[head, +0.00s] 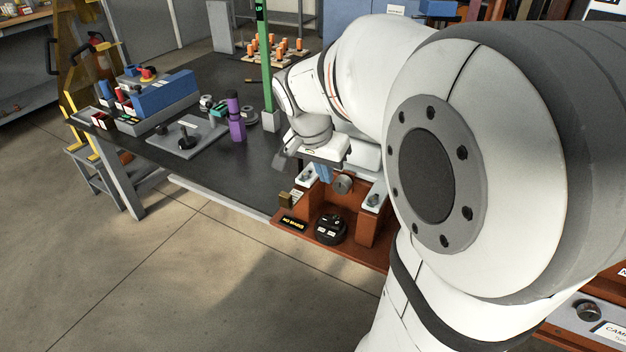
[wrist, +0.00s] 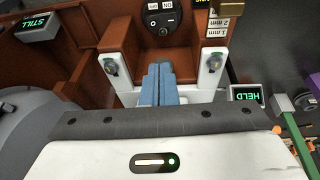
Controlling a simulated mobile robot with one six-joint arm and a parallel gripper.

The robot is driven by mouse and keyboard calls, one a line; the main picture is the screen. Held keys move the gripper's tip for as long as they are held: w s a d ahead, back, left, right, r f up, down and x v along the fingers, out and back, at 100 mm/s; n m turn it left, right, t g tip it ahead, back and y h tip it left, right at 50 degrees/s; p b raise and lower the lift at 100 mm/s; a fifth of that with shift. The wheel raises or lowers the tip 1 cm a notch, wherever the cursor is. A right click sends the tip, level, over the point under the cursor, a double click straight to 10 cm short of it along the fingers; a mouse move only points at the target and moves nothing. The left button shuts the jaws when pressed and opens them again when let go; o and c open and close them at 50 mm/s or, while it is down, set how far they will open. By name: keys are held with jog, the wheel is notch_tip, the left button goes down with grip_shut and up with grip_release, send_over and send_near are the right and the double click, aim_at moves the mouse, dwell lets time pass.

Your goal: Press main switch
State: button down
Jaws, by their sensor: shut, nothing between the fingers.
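A round black unit (head: 331,229) with small white labels, which looks like the main switch, sits on the front of the red-brown machine base (head: 352,250). In the wrist view the same black unit (wrist: 166,17) is at the top, with "O" and bar marks on its face. My gripper (head: 324,173) is over the red-brown machine, behind and above the black unit and apart from it. In the wrist view my gripper (wrist: 157,70) shows its two blue fingers side by side, shut and empty, pointing towards the black unit. The head view does not show the fingertips clearly.
Pale brackets with metal knobs, left (wrist: 111,66) and right (wrist: 213,63), flank my fingers. A brass block (head: 285,199) stands at the machine's left edge. Displays read "HELD" (wrist: 247,96) and "STILL" (wrist: 34,24).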

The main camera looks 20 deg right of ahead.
aim_at(337, 219)
jog(key=b+x, duration=0.1)
jog(key=x, duration=0.3)
jog(key=b+x, duration=0.1)
jog(key=x, duration=0.3)
jog(key=s+b+x, duration=0.1)
jog(key=x, duration=0.3)
jog(key=shift+w+a+f+b, duration=0.1)
jog(key=shift+f+b, duration=0.25)
jog(key=shift+f, duration=0.65)
